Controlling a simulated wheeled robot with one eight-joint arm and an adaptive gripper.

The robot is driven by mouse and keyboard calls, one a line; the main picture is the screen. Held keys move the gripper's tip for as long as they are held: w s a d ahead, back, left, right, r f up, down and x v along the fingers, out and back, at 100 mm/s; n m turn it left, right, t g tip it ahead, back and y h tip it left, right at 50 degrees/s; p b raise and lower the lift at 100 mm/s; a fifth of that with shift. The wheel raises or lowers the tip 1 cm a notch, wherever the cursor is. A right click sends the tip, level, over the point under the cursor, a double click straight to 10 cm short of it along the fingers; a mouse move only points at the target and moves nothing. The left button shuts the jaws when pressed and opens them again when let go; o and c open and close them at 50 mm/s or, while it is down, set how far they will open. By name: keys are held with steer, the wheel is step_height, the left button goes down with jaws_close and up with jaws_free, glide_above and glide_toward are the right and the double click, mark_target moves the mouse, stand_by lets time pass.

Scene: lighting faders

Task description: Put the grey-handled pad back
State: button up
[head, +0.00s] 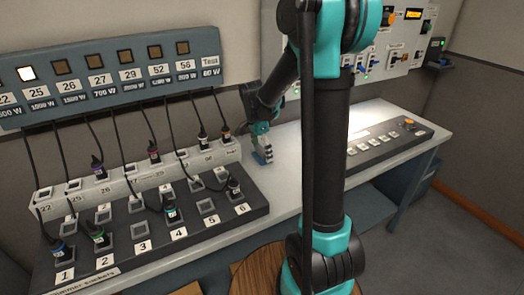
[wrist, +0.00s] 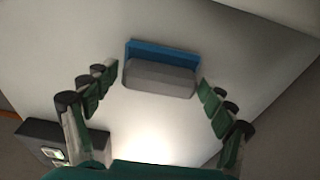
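The pad has a grey handle (wrist: 160,79) on a blue base (wrist: 163,50). In the wrist view it lies on the pale bench top (wrist: 265,75), between and beyond my fingertips. My gripper (wrist: 152,85) is open, with one green-padded finger on each side of the pad and visible gaps to it. In the head view my gripper (head: 263,147) is low over the bench, right of the socket block, and a small blue part of the pad (head: 260,158) shows beneath it. The rest of the pad is hidden by the fingers there.
A socket block numbered 1 to 6 (head: 143,246) with plugged cables stands left of my gripper. A sloped control panel (head: 385,145) lies on the bench to the right. A wall panel of labelled lamps (head: 105,88) hangs behind. Bench between block and panel is mostly clear.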

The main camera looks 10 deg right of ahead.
mark_target(258, 157)
stand_by(0.3)
step_height(258, 157, up, 12)
steer(key=a, duration=0.1)
steer(key=shift+s+a, duration=0.25)
steer(key=shift+a, duration=0.1)
steer(key=shift+r, duration=0.1)
